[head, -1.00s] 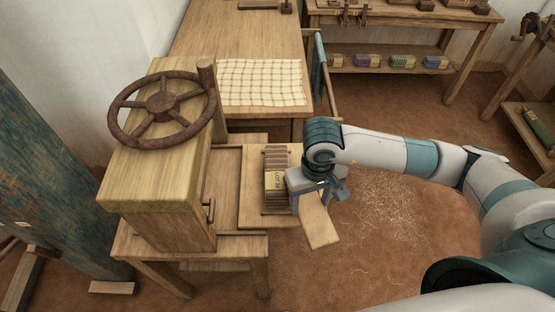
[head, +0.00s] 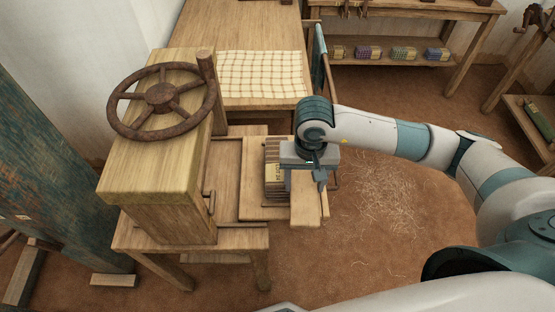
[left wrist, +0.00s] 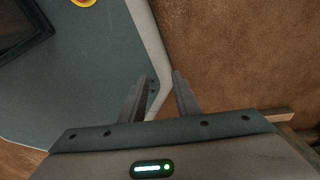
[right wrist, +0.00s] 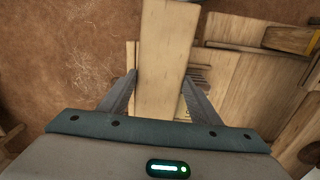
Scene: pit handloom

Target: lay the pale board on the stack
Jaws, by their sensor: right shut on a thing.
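My right gripper (head: 316,182) is shut on the pale board (head: 305,210), a plain flat plank. In the right wrist view the board (right wrist: 165,40) runs lengthwise between the fingers (right wrist: 160,77). The stack (head: 273,185) is a ribbed brown pile with a yellow label, on the flat bed of the wooden press. The board is just right of the stack, over the bed's right edge; I cannot tell its height. The gripper hides part of the stack. My left gripper (left wrist: 164,78) shows only in its wrist view, fingers apart and empty.
The press (head: 150,160) with its rusty handwheel (head: 162,100) stands left of the stack. A table with checked cloth (head: 260,75) is behind. A shelf with several coloured bundles (head: 403,53) is at the back right. Floor with straw (head: 385,195) is open on the right.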

